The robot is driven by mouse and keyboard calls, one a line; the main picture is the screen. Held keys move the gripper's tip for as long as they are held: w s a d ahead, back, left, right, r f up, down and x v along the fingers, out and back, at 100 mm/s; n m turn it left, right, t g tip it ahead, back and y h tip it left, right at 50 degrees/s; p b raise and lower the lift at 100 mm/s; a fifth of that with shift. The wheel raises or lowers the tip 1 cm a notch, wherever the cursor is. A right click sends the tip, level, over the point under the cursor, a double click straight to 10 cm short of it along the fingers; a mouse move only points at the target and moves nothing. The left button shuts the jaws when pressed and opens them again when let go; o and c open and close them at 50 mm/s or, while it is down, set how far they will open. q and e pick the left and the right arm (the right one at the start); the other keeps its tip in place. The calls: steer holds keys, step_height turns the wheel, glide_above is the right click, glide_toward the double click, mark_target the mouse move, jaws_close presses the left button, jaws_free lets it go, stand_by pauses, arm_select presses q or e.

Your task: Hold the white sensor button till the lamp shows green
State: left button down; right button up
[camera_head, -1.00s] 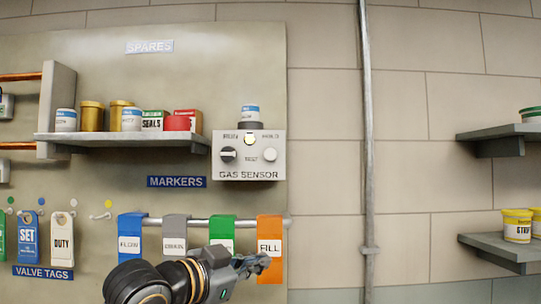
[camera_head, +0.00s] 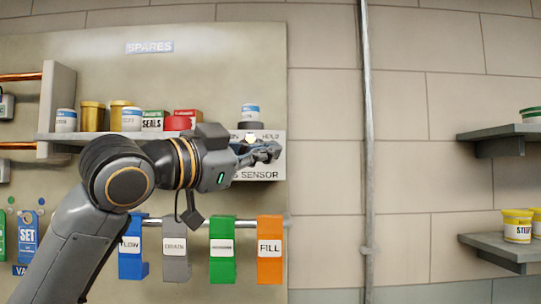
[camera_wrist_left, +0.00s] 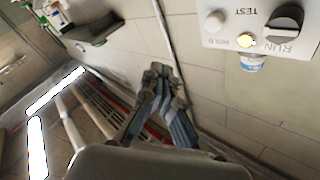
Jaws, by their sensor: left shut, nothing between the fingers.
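The gas sensor box (camera_head: 259,174) is on the panel, partly hidden by my left arm. Its lamp (camera_head: 250,138) glows pale yellow; in the left wrist view the lamp (camera_wrist_left: 245,40) looks yellow, not green. The white button (camera_wrist_left: 215,21) and the dark selector knob (camera_wrist_left: 285,22) show in the left wrist view; my gripper hides them in the head view. My left gripper (camera_head: 272,152) is shut and empty, in front of the box's right part. In the left wrist view its fingertips (camera_wrist_left: 158,75) appear apart from the button. My right gripper is not in view.
A spares shelf (camera_head: 75,138) with jars and boxes is left of the sensor box. A white jar (camera_head: 250,112) stands on top of the box. Coloured tags (camera_head: 270,265) hang on a rail below. A vertical pipe (camera_head: 367,180) runs to the right, with bare wall around it.

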arm_select(q)
steer(key=w+p, duration=0.5)
steer(key=w, duration=0.3)
steer(key=shift+w, duration=0.4)
stand_by(0.6)
stand_by(0.5)
steer(key=shift+w+p, duration=0.45)
steer(key=shift+p, duration=0.25)
